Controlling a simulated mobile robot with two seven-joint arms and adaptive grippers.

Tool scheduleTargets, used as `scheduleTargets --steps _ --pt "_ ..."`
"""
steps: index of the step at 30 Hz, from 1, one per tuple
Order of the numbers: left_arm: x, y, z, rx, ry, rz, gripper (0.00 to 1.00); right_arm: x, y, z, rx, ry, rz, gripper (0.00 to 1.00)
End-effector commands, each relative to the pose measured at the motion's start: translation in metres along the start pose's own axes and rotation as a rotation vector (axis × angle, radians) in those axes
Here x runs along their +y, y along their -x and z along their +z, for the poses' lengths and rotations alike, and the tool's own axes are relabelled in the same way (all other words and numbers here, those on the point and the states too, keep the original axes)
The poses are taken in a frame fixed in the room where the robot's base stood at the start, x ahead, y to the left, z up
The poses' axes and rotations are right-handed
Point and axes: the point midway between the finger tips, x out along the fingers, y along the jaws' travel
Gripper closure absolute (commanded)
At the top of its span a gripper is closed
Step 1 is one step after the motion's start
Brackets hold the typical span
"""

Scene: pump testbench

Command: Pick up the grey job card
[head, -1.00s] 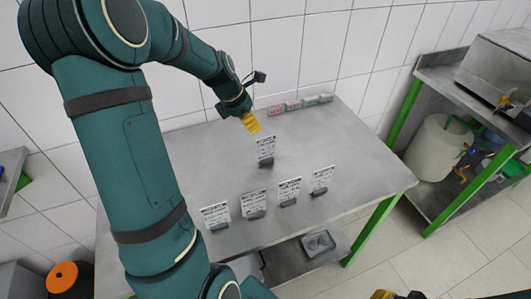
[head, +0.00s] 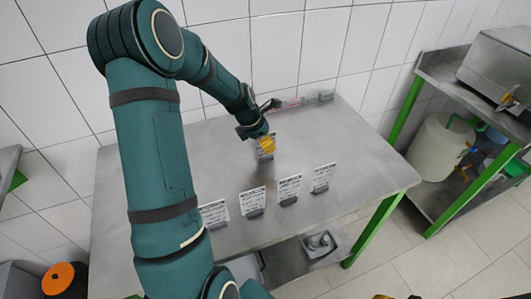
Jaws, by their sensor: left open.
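Several pale job cards with dark print stand upright in small dark holders on the metal table (head: 335,130). One card (head: 265,154) stands alone further back, and the others form a front row: one (head: 214,213), a second (head: 252,201), a third (head: 289,187) and the rightmost (head: 323,177). I cannot tell by colour which is the grey one. My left gripper (head: 268,146), with yellow fingers, is open at the top of the back card and partly covers it. Contact is unclear. Only a yellow and dark bit of my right gripper (head: 384,296) shows at the bottom edge.
Small pink and green boxes (head: 326,95) line the table's back edge near the tiled wall. A tray (head: 322,243) sits on the shelf below. A side bench (head: 440,80) with a white bucket (head: 440,143) stands right. The table's right part is clear.

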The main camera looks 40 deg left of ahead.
Motion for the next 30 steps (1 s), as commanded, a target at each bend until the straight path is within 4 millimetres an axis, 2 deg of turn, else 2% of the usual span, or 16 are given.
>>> scheduleTargets --steps 5,9,23,26,30 --pt "0.0 0.001 0.001 -0.001 0.0 0.001 0.63 0.0 0.001 0.0 0.0 0.0 0.0 0.66" --pt "0.0 0.001 0.0 0.0 0.0 0.001 1.0 0.0 0.001 0.0 0.0 0.0 0.0 0.66" --pt "0.0 0.001 0.001 0.0 0.0 0.0 1.0 0.0 0.001 0.0 0.0 0.0 0.0 0.66" --pt "0.0 0.007 0.003 -0.001 -0.001 0.001 1.0 -0.001 0.002 -0.001 0.001 -0.001 0.0 0.66" --pt "0.0 0.028 0.013 -0.003 -0.003 0.003 1.0 -0.003 0.007 -0.003 0.005 -0.002 0.001 0.66"
